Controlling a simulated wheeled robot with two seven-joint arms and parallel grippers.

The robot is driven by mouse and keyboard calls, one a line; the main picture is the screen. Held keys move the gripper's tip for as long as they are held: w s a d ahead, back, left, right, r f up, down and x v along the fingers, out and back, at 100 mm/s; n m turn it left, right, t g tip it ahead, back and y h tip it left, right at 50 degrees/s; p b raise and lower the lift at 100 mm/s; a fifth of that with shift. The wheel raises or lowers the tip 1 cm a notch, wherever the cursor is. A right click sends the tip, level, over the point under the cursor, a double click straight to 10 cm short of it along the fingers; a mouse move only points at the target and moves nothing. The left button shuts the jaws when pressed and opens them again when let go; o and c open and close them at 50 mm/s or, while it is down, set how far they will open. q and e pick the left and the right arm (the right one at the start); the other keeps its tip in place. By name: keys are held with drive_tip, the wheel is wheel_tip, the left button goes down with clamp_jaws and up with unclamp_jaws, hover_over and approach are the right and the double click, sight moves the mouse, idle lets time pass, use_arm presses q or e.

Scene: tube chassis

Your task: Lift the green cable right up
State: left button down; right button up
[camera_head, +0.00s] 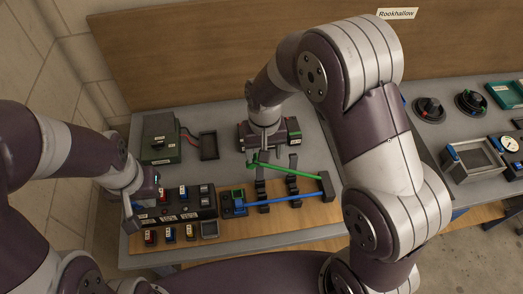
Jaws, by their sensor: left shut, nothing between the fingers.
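The green cable (297,170) runs slantwise from below my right gripper to a dark block (326,185) on the right. It passes over dark upright holders (293,175). My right gripper (260,156) points down at the cable's left end; its fingertips are small and dark, so I cannot tell whether they grip the cable. My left gripper (143,198) is shut and empty at the left edge of a black switch panel (178,215), away from the cable.
A blue cable (280,198) runs below the green one from a small blue device (233,203) to the dark block. A green-grey box (161,137) stands at the back left. A metal tray (472,160) stands right.

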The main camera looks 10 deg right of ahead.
drive_tip(key=shift+s+d+f, duration=0.2)
drive_tip(key=shift+d+f, duration=0.05)
drive_tip(key=shift+a, duration=0.1)
idle(0.3)
drive_tip(key=shift+r, duration=0.2)
wheel_tip(320, 180, up, 13)
drive_tip(key=p, duration=0.1)
drive_tip(key=shift+w+a, duration=0.2)
drive_tip(key=shift+d+f, duration=0.1)
drive_tip(key=shift+f, duration=0.05)
